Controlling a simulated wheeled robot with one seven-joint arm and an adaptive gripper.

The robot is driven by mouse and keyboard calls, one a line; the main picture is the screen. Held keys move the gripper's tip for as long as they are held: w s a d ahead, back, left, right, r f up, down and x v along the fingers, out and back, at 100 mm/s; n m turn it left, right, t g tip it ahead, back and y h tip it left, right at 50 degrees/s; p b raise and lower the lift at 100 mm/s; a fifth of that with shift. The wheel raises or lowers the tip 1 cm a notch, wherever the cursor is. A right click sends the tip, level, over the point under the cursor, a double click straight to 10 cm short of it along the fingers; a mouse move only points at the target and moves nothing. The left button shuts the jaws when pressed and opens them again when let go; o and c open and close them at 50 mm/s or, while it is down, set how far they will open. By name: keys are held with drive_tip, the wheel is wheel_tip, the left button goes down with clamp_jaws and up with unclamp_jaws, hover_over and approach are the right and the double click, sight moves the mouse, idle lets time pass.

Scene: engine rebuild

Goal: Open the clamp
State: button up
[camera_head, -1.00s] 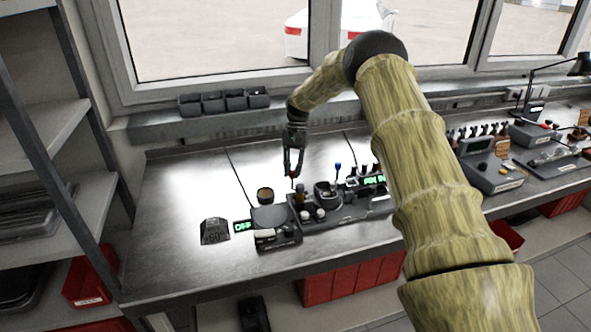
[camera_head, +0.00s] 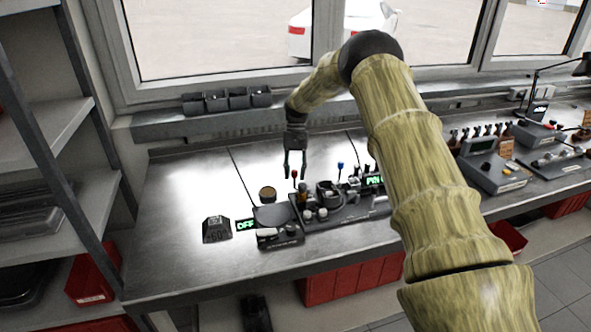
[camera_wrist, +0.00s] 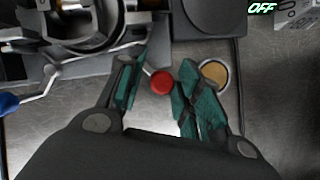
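A small machine fixture (camera_head: 345,212) stands on the steel bench and carries a lever with a red ball knob (camera_head: 294,174) and another with a blue knob (camera_head: 340,165). I cannot tell which lever belongs to the clamp. My gripper (camera_head: 295,168) points down over the red knob's side of the fixture. The metal ring and rods of the fixture (camera_wrist: 80,25) lie at upper left.
A brown-topped round cup (camera_head: 267,194) and a dark block (camera_head: 215,229) are close by. Free bench (camera_head: 180,190) lies to the left. More devices (camera_head: 490,165) stand at right.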

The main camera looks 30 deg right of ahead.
drive_tip(key=shift+w+r, duration=0.2)
drive_tip(key=shift+r, duration=0.05)
drive_tip(key=shift+w+r, duration=0.1)
drive_tip(key=shift+r, duration=0.1)
drive_tip(key=v, duration=1.1)
drive_tip(key=shift+r, duration=0.2)
drive_tip(key=shift+d, duration=0.15)
